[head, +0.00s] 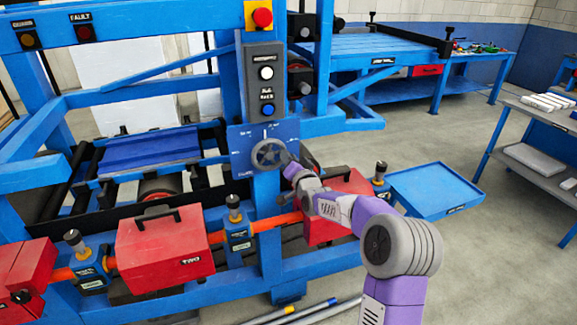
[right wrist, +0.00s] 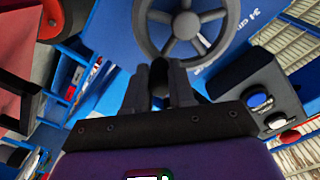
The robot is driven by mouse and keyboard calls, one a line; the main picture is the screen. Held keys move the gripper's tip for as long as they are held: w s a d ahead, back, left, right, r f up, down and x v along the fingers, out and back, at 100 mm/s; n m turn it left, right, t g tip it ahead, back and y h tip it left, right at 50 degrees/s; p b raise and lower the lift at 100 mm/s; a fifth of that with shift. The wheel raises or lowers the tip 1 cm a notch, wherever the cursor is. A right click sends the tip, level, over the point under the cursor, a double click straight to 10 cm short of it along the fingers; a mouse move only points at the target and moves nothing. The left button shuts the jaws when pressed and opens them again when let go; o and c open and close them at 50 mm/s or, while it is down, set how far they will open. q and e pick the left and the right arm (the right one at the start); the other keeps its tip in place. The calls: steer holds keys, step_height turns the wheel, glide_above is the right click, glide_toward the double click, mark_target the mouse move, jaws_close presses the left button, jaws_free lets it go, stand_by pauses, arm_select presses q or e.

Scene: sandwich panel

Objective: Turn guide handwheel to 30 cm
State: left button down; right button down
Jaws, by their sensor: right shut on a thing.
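The guide handwheel (head: 268,154) is a grey spoked wheel on a blue plate (head: 240,134) with small white markings. In the right wrist view the handwheel (right wrist: 187,27) fills the top middle, and the plate beside it bears a "34 cm" marking (right wrist: 265,14). My right gripper (head: 288,166) is at the wheel's lower right edge. In the right wrist view my right gripper (right wrist: 160,85) is shut on a dark, rounded handle (right wrist: 159,76) at the wheel's rim, mostly hidden between the fingers. My left gripper is not in view.
A control box (head: 265,85) with white and blue buttons and a red emergency stop (head: 262,17) stand above the wheel. Red boxes (head: 163,248) line the orange rail below. A blue tray (head: 436,190) lies to the right. Open floor is beyond it.

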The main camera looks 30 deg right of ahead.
steer(key=shift+f+m+b, duration=0.5)
steer(key=shift+m+b, duration=0.3)
steer(key=shift+m, duration=0.15)
steer(key=shift+f+m+b, duration=0.5)
steer(key=shift+m+b, duration=0.3)
steer(key=shift+m, duration=0.15)
steer(key=c, duration=0.9)
jaws_free()
steer(key=shift+c, duration=0.2)
steer(key=shift+r, duration=0.1)
steer(key=v, duration=0.7)
steer(key=shift+s+p, duration=0.25)
steer(key=shift+p, duration=0.1)
steer(key=shift+a, duration=0.1)
